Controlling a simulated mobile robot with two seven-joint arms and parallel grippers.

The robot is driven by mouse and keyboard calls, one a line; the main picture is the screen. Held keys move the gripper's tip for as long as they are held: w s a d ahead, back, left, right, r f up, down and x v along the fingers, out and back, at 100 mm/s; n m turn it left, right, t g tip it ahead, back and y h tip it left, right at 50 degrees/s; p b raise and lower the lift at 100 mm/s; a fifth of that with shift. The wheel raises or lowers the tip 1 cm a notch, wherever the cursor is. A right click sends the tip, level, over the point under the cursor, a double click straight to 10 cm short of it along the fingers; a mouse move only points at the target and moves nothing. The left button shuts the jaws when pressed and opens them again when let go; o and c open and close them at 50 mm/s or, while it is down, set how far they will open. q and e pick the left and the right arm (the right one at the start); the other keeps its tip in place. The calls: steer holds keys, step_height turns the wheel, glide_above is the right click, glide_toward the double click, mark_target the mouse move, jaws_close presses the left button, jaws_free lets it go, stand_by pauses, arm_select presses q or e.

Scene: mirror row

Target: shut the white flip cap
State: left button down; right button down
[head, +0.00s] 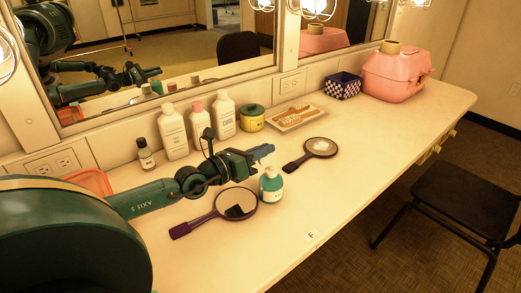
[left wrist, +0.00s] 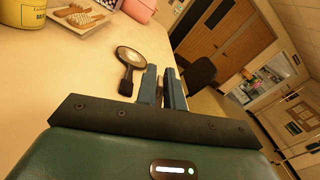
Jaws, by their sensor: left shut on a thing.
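A teal bottle (head: 271,190) with a white cap (head: 270,171) stands upright near the middle of the counter. The cap is small, and I cannot tell whether its lid is up or down. My left gripper (head: 263,152) is just above and behind the cap in the head view; I cannot tell whether it touches it. Its fingers (left wrist: 163,88) are nearly together in the left wrist view. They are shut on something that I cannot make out. The bottle does not show in the left wrist view. My right gripper is not in view.
A purple hand mirror (head: 234,205) lies left of the bottle, a dark one (head: 319,147) to the right. Several bottles, a yellow tin (head: 252,124), a brush tray (head: 297,122), a checkered basket (head: 344,88) and a pink case (head: 394,78) line the wall.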

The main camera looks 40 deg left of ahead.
arm_select(q)
steer(key=shift+d+r+m, duration=0.1)
steer(key=shift+d+m, duration=0.1)
steer(key=shift+m, duration=0.4)
steer(key=shift+s, duration=0.1)
steer(key=c, duration=1.6)
jaws_free()
steer(key=shift+s, duration=0.1)
steer(key=p+v, duration=0.1)
steer(key=v, duration=1.2)
steer(key=shift+p, duration=0.35)
